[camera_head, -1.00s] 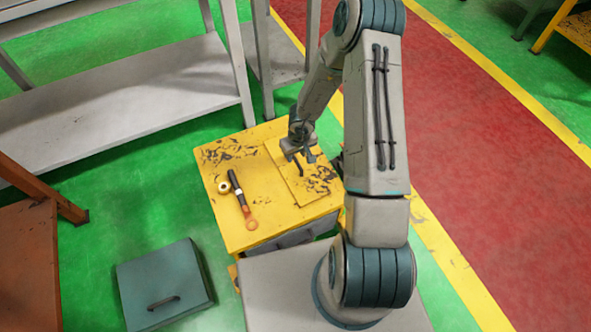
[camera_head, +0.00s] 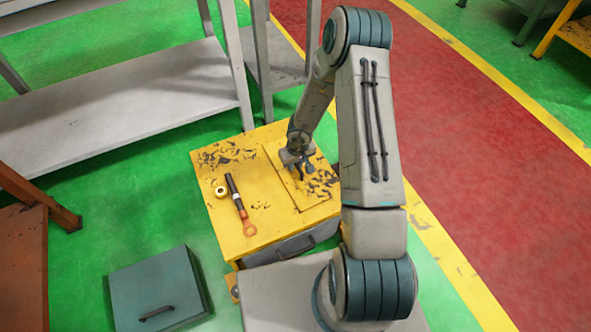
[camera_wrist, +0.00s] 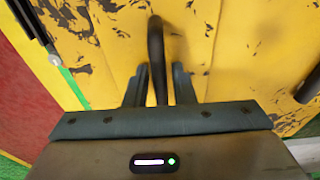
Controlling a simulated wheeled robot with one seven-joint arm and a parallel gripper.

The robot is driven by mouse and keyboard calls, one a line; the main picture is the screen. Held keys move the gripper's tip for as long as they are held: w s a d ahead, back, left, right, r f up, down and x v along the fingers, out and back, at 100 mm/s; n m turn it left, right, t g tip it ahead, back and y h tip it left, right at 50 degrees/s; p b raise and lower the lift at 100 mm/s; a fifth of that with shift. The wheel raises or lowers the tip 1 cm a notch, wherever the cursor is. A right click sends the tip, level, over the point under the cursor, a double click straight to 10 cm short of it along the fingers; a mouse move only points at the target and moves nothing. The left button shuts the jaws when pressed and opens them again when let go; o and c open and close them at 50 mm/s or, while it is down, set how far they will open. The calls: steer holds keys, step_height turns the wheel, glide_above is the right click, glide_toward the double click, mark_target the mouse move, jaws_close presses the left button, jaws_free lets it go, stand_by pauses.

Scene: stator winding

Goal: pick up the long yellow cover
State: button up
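The long yellow cover (camera_head: 296,198) is a worn flat panel lying on top of the yellow cabinet, on its right side. It also shows in the wrist view (camera_wrist: 190,48). A dark bar handle (camera_wrist: 156,45) stands on it. My gripper (camera_head: 301,174) is low over the cover, pointing down. In the wrist view, the fingers of my gripper (camera_wrist: 160,68) are on either side of the handle with small gaps showing, so they look open around it. The handle's lower end is hidden by my gripper body.
On the left of the yellow cabinet top (camera_head: 221,207) lie a black and orange tool (camera_head: 236,197) and a small ring (camera_head: 221,191). A teal lidded box (camera_head: 158,288) sits on the green floor. A grey shelf (camera_head: 125,105) stands behind.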

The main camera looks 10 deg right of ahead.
jaws_close()
steer(key=shift+r, duration=0.15)
